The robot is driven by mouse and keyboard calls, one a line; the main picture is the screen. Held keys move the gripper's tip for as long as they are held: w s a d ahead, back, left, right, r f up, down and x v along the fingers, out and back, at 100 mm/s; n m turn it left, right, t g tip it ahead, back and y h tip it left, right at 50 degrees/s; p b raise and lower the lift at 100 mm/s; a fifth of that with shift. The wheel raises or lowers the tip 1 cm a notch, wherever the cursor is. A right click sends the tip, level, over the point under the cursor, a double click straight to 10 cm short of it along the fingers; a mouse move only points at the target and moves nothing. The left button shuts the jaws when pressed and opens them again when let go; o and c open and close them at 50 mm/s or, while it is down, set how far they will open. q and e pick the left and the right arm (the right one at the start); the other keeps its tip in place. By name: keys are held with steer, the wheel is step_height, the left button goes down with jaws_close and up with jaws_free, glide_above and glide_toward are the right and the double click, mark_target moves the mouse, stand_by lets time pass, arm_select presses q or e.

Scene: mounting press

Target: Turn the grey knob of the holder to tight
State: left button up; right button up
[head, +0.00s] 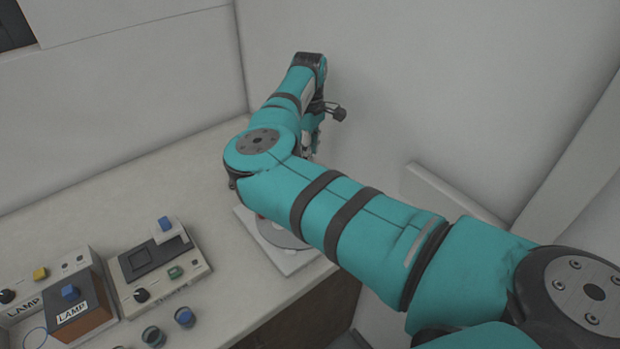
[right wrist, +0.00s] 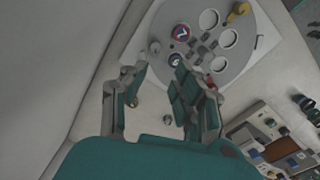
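The holder is a grey round disc (right wrist: 222,72) with several round openings, on a white plate; part of the disc (head: 280,236) shows behind my right arm in the head view. A small grey round piece (right wrist: 155,47) at the disc's edge looks like the grey knob; its setting is too small to read. My right gripper (right wrist: 160,73) is open, with an empty gap between its fingers, close to that edge of the disc. I cannot tell whether it touches anything. In the head view my right arm hides most of the holder and the gripper's fingertips. My left gripper is out of view.
Lamp boxes (head: 78,308) and a control box (head: 157,268) stand at the lower left. Walls rise close behind the bench (head: 190,185). The bench's back left is clear.

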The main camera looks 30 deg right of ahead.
steer(key=f, duration=0.4)
steer(key=shift+w+d+f+p, duration=0.25)
steer(key=shift+d+f+p, duration=0.05)
steer(key=shift+d, duration=0.05)
step_height(320, 180, down, 5)
steer(key=shift+r+p, duration=0.1)
steer(key=shift+p, duration=0.2)
step_height(320, 180, down, 2)
steer(key=shift+f, duration=0.45)
steer(key=c, duration=0.5)
jaws_close()
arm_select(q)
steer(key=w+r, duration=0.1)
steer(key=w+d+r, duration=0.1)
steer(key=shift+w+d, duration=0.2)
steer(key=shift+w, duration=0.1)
arm_select(e)
steer(key=shift+r, duration=0.1)
